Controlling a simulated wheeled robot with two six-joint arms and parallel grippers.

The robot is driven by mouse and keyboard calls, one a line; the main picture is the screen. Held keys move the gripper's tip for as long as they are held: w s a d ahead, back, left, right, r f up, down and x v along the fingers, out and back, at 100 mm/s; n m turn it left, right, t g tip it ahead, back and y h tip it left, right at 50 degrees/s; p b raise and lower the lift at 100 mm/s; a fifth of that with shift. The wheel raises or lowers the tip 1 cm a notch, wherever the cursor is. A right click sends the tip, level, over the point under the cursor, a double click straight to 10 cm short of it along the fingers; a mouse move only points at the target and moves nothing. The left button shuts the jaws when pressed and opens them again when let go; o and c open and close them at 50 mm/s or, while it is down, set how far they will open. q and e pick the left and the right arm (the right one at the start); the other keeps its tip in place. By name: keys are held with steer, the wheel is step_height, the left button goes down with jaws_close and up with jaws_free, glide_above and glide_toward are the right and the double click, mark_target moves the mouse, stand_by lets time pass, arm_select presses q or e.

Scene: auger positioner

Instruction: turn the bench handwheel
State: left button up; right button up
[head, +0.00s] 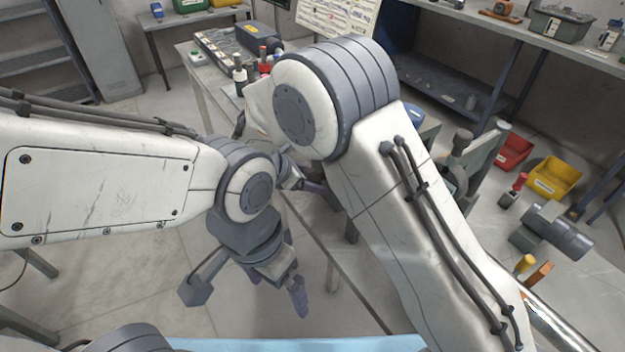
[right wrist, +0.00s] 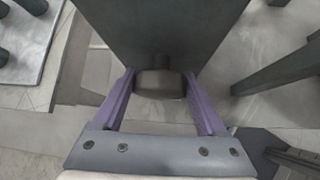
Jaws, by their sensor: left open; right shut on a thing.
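No full wheel shape of the bench handwheel shows; my right arm covers much of the bench in the head view. In the right wrist view, a short dark grey round knob (right wrist: 158,85) on a stem sits between the purple fingers of my right gripper (right wrist: 158,77). A wide dark grey body (right wrist: 160,25) stands right behind it. I cannot tell if this knob belongs to the handwheel. In the head view my right gripper is mostly hidden beside the bench edge. My left gripper (head: 247,295) is open and empty, low over the floor, its fingers wide apart.
The bench (head: 325,235) runs diagonally beneath my right arm. A grey clamp-like fixture (head: 465,165), a grey cylinder (head: 555,235), a red bin (head: 511,152) and a yellow bin (head: 553,178) stand to the right. Small bottles (head: 240,78) stand at the bench's far end. Open floor (head: 170,285) lies left.

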steer(key=o, duration=1.3)
steer(key=v, duration=1)
steer(key=shift+a+r, duration=0.15)
steer(key=shift+a, duration=0.05)
